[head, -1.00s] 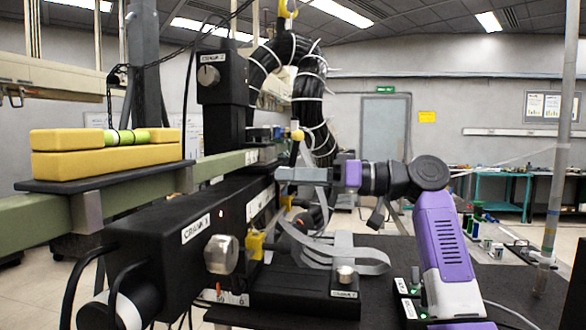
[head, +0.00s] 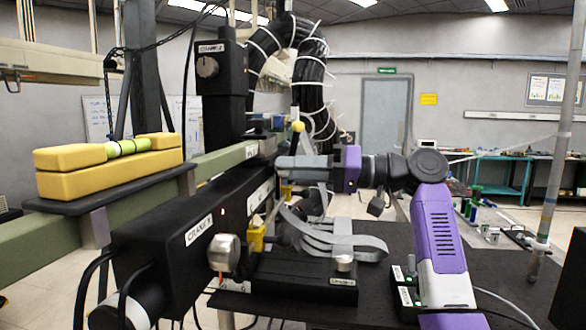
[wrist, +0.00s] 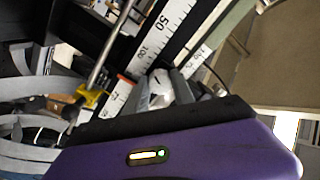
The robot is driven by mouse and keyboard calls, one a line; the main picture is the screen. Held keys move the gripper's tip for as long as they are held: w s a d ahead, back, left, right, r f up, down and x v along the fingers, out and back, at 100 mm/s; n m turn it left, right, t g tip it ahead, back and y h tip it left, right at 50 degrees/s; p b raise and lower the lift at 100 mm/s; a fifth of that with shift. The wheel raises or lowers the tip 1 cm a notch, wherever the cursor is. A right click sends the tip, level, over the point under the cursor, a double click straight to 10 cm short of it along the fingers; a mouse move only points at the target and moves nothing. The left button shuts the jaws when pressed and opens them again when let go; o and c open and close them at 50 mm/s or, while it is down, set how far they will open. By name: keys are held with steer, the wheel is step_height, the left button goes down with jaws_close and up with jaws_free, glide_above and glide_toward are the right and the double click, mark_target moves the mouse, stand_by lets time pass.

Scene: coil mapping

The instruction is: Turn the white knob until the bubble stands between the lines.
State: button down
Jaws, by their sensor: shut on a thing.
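The yellow level (head: 110,172) rests on a dark plate on the green beam at the left of the head view. Its green vial (head: 128,147) shows dark lines, but the bubble is too small to place against them. My gripper (head: 284,168) is at the far end of the black crank housing, in the middle of the head view. In the wrist view its grey fingers (wrist: 166,88) are shut on the white knob (wrist: 161,92), which shows between them with a dark mark. The knob is hidden in the head view.
The silver CRANK X knob (head: 224,252) and a yellow clip (head: 256,237) are in front. Grey ribbon cable (head: 335,240) loops below my gripper. Thick black cables (head: 308,75) hang behind. A ruler scale (wrist: 160,38) runs beside the knob in the wrist view.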

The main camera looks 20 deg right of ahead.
steer(key=c, duration=1.1)
jaws_free()
steer(key=shift+o, duration=0.2)
steer(key=b+v, duration=0.2)
steer(key=v, duration=0.5)
steer(key=shift+s+d, duration=0.2)
steer(key=shift+d, duration=0.15)
steer(key=shift+s, duration=0.1)
